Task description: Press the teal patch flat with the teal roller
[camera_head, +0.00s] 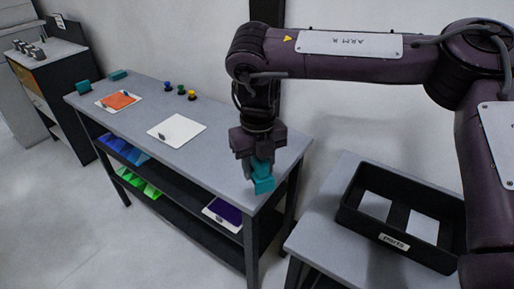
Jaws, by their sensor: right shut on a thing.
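My right gripper (258,153) hangs down over the right end of the long grey table and is shut on a teal block-shaped tool (263,185). I take this tool to be the teal roller, but its details are too small to be sure. It looks held above or at the table's right end; contact cannot be told. I see no teal patch. A white sheet (173,134) lies on the table left of the gripper, with a small dark thing on it. My left gripper is not in view.
The table (222,140) also holds an orange patch (118,100) on a white sheet, two teal blocks (83,87) and several coloured knobs (181,90). Shelves below hold blue and green pieces and a purple patch (223,211). A black parts bin (360,222) stands at right.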

